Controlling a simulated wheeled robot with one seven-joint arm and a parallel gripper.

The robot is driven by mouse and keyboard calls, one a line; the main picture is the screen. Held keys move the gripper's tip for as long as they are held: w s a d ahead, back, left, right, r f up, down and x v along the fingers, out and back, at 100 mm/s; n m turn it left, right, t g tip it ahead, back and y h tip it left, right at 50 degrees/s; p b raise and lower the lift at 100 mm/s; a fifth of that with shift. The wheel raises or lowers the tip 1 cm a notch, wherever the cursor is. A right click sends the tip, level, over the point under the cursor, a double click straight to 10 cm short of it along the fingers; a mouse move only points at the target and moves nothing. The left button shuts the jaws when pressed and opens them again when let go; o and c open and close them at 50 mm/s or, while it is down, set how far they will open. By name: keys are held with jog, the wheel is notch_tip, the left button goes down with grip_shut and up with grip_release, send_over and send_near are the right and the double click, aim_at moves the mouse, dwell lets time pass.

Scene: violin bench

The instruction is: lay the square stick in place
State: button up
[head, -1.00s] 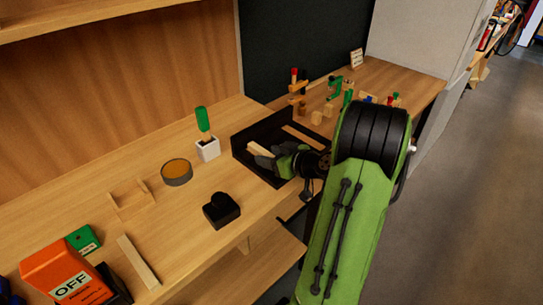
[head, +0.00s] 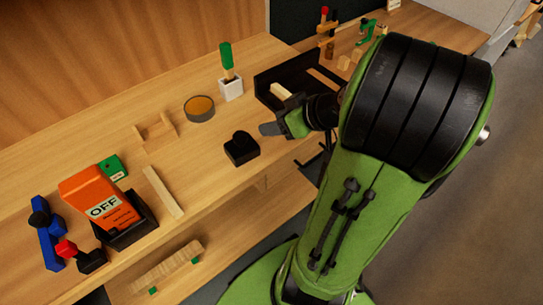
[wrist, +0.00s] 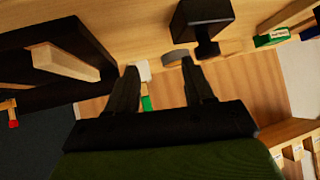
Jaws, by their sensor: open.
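A pale stick with a square end (head: 281,91) rests in the black tray (head: 262,90), and it also shows in the wrist view (wrist: 62,62). A second strip (head: 323,77) lies at the tray's far right. Another long pale stick (head: 163,191) lies on the bench beside the orange box. I cannot tell for sure which one is the square stick. My gripper (head: 270,129) is open and empty, in front of the tray and right of a black block (head: 241,149). In the wrist view its two fingers (wrist: 160,88) stand apart with nothing gripped.
A wooden cradle with two uprights (head: 155,132), a round tin (head: 199,108) and a white holder with a green-handled tool (head: 231,90) stand left of the tray. An orange OFF box (head: 98,195) and blue tool (head: 46,234) are at left. Bench around the cradle is clear.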

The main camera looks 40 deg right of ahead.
jog(key=s+a+r+g, duration=0.1)
jog(key=s+a+g, duration=0.2)
jog(key=a, duration=0.7)
jog(key=s+a+r+m+h, duration=0.1)
jog(key=s+a, duration=0.1)
jog(key=s, duration=0.2)
jog(key=s+a+r+m+g+h, duration=0.1)
jog(key=s+a+h, duration=0.1)
jog(key=s, duration=0.3)
jog(key=shift+s+a+r, duration=0.25)
jog(key=shift+s+r, duration=0.05)
jog(key=shift+r, duration=0.1)
notch_tip(320, 180, up, 13)
jog(key=p, duration=1.3)
jog(key=shift+r, duration=0.2)
